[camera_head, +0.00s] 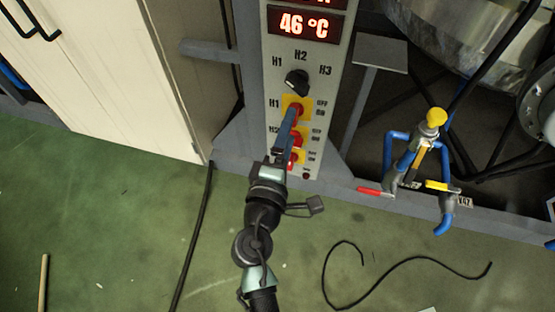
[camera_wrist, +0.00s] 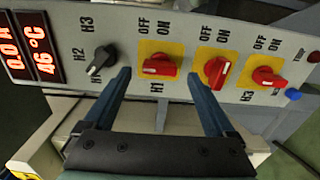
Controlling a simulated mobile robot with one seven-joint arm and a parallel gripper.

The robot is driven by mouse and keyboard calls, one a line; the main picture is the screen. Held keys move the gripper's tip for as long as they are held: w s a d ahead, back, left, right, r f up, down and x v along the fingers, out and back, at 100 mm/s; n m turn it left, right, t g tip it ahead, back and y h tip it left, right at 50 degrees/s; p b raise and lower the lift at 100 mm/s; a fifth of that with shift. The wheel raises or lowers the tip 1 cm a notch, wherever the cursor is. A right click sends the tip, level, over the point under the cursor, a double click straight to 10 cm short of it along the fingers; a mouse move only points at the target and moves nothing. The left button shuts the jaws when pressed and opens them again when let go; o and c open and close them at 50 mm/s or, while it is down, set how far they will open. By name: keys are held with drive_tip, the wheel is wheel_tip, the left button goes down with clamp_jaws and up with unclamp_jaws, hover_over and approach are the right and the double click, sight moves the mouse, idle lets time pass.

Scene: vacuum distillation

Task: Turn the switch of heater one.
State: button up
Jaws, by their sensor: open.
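The heater one switch is a red knob on a yellow plate marked H1, with OFF and ON above it in the wrist view (camera_wrist: 158,67). Its white mark lies roughly level, at the knob's left. The knob also shows in the head view (camera_head: 298,108), partly covered by my gripper. My gripper (camera_wrist: 161,75) is open, its two blue fingers pointing at the panel, one toward each side of the H1 knob. I cannot tell whether they touch it. In the head view my gripper (camera_head: 290,124) reaches up in front of the panel.
Two similar red switches, the middle one (camera_wrist: 217,71) and H3 (camera_wrist: 267,78), sit beside H1. The middle one is close to one finger. A black selector knob (camera_wrist: 102,61) is on the other side. A display (camera_head: 304,24) reads 46 °C. Blue pipework (camera_head: 396,150) stands at right.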

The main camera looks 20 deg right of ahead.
drive_tip(key=v, duration=1)
drive_tip(key=shift+w, duration=0.1)
drive_tip(key=w+a+r+m+t+y, duration=0.1)
drive_tip(key=w+r+m+t, duration=0.15)
drive_tip(key=r, duration=0.75)
drive_tip(key=w+a+r+m+t+y, duration=0.1)
drive_tip(key=w+r+m, duration=0.25)
drive_tip(key=r, duration=0.65)
drive_tip(key=w+a+r+m+t+y, duration=0.15)
drive_tip(key=r+m, duration=0.25)
drive_tip(key=r, duration=0.6)
drive_tip(key=s+a+r+t+y, duration=0.2)
drive_tip(key=s+r+t, duration=0.1)
drive_tip(key=r, duration=0.5)
drive_tip(key=s+a+r+m+t+y+p, duration=0.1)
drive_tip(key=s+a+r+t+y, duration=0.2)
drive_tip(key=r, duration=0.4)
drive_tip(key=s+r+t+y, duration=0.2)
drive_tip(key=s+r, duration=0.2)
drive_tip(key=r, duration=0.4)
wheel_tip(320, 180, up, 35)
drive_tip(key=p, duration=3.6)
drive_tip(key=shift+w+a+f+g, duration=0.2)
drive_tip(key=shift+w+a+g, duration=0.1)
drive_tip(key=shift+w, duration=0.15)
